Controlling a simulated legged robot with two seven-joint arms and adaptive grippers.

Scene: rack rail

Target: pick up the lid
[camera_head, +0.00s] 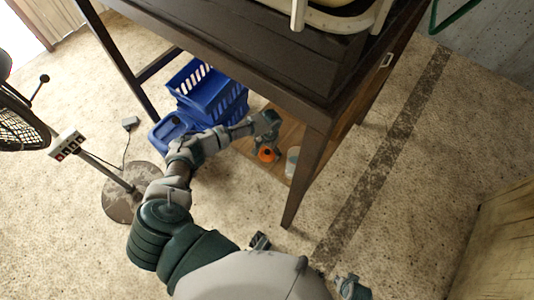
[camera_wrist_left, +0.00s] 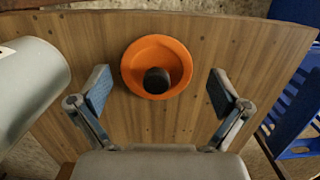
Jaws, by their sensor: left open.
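The lid is a round orange disc with a dark knob. In the left wrist view the lid (camera_wrist_left: 135,70) lies flat on a wooden board (camera_wrist_left: 235,50), with the knob (camera_wrist_left: 157,80) pointing toward the camera. In the head view the lid (camera_head: 267,155) shows small and orange under the dark table, partly hidden by my gripper. My left gripper (camera_head: 267,126) is open and empty above it. In the left wrist view the two fingers of this gripper (camera_wrist_left: 159,85) stand wide apart on either side of the lid, not touching it.
A pale cylinder (camera_wrist_left: 28,85) stands left of the lid; it also shows in the head view (camera_head: 292,161). Blue baskets (camera_head: 207,92) stand left of the board. The dark table (camera_head: 230,55) and its leg (camera_head: 305,180) are close to my arm. A fan (camera_head: 22,122) stands at left.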

